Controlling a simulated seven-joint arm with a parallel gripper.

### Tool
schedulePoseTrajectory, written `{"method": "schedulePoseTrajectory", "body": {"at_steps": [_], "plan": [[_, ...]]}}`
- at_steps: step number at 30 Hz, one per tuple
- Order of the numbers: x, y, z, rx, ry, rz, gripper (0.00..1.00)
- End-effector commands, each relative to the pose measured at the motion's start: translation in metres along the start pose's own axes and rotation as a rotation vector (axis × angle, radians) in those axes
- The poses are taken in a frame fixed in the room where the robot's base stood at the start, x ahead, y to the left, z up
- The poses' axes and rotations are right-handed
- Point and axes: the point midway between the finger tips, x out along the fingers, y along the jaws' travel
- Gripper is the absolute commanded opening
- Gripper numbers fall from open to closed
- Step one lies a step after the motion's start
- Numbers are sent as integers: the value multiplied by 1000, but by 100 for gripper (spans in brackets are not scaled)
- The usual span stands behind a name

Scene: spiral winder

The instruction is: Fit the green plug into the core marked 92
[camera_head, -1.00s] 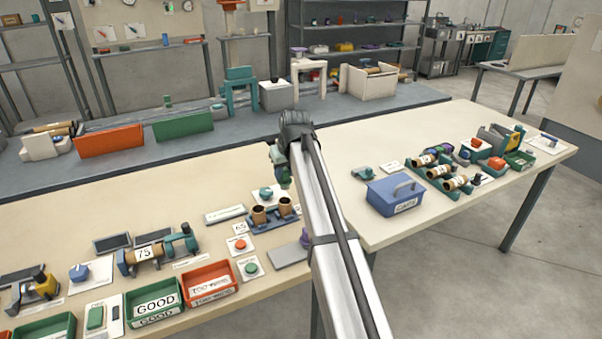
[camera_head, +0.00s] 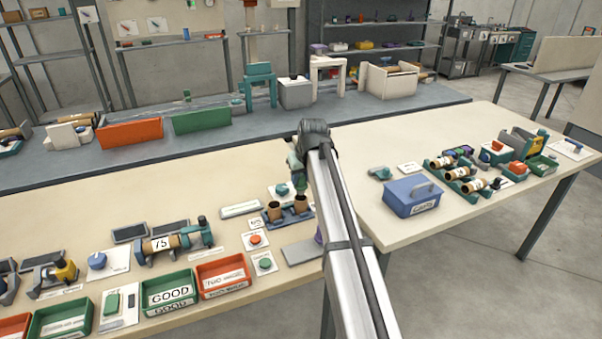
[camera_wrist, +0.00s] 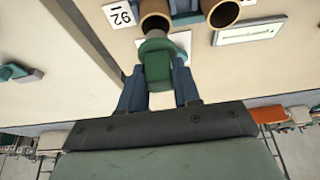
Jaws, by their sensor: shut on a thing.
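My gripper (camera_wrist: 158,88) is shut on the green plug (camera_wrist: 157,62), which sits between its two blue-grey fingers in the wrist view. The plug's tip is next to the open mouth of a brown tubular core (camera_wrist: 155,18). I cannot tell whether it touches or enters it. A card reading 92 (camera_wrist: 120,14), upside down, lies beside that core. A second open core (camera_wrist: 222,13) stands to its right. In the head view my gripper (camera_head: 299,184) is above the right core (camera_head: 301,205), and the other core (camera_head: 274,212) stands left in the same blue rack (camera_head: 288,219).
A white label plate (camera_head: 241,209) lies left of the rack. Red and green buttons (camera_head: 255,239) and the red tray (camera_head: 222,279) are in front. A grey plate (camera_head: 303,252) lies near the table edge. A blue box (camera_head: 411,196) stands to the right.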

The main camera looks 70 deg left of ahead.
Motion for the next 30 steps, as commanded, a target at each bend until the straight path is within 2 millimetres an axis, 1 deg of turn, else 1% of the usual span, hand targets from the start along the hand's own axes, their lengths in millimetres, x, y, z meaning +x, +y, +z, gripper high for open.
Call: {"method": "schedulePoseTrajectory", "body": {"at_steps": [24,30], "plan": [[30,0,13,0,0,0,0],[34,0,14,0,0,0,0]]}}
